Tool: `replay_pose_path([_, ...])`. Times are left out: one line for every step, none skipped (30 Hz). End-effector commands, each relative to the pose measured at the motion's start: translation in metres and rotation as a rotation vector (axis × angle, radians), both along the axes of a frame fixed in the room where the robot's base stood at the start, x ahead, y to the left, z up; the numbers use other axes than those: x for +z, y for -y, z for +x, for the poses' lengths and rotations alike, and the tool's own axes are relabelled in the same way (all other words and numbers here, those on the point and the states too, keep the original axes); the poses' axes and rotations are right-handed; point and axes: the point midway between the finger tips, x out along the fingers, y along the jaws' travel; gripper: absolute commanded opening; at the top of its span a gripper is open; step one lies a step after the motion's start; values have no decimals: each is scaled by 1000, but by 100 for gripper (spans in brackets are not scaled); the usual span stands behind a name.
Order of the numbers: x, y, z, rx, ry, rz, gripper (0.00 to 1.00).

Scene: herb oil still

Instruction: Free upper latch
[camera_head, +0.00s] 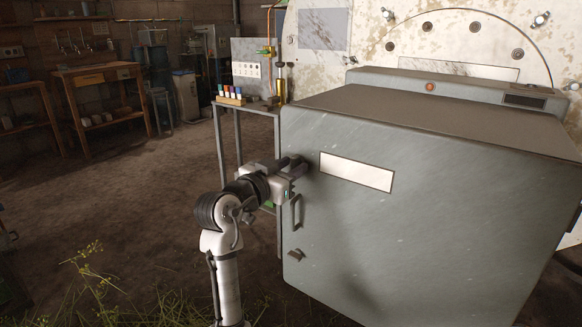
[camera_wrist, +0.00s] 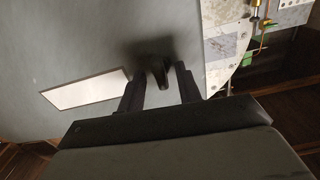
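The large grey door (camera_head: 400,230) of a box-shaped cabinet fills the right of the head view. The upper latch (camera_wrist: 157,73) is a small dark piece on the door face in the wrist view. My gripper (camera_head: 296,166) is at the door's upper left, and mostly hides this latch in the head view. In the wrist view my gripper (camera_wrist: 160,71) is open, with one finger on each side of the latch and gaps showing. I cannot tell how deep the fingers reach around it. The lower latch (camera_head: 295,255) sits below the door handle (camera_head: 297,211).
A blank white label (camera_head: 356,171) is on the door right of my gripper; it also shows in the wrist view (camera_wrist: 88,90). A narrow metal table (camera_head: 246,108) with small coloured bottles (camera_head: 229,92) stands behind my gripper. The floor (camera_head: 130,185) to the left is open.

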Motion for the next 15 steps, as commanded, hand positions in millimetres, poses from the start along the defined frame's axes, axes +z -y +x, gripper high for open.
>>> replay_pose_path([0, -5, -5, 3, 1, -1, 34])
replay_pose_path([0, -7, -8, 3, 2, -1, 34])
replay_pose_path([0, -12, -15, 3, 1, -1, 34])
replay_pose_path([0, -16, -19, 4, 1, -1, 34])
replay_pose_path([0, -20, -25, 6, 2, -1, 34])
replay_pose_path([0, -25, -32, 5, 0, -2, 34])
replay_pose_path([0, -29, -38, 5, 2, -1, 34])
replay_pose_path([0, -34, -44, 6, 2, 0, 34])
replay_pose_path([0, -39, -52, 5, 2, -1, 34])
replay_pose_path([0, -43, -57, 5, 2, -1, 34])
replay_pose_path([0, -47, -63, 5, 1, 1, 34])
replay_pose_path([0, -52, -70, 5, 2, -1, 34])
replay_pose_path([0, -56, -75, 5, 2, 0, 34])
replay_pose_path([0, -59, -80, 5, 2, 0, 34])
replay_pose_path([0, -63, -85, 4, 2, 1, 34])
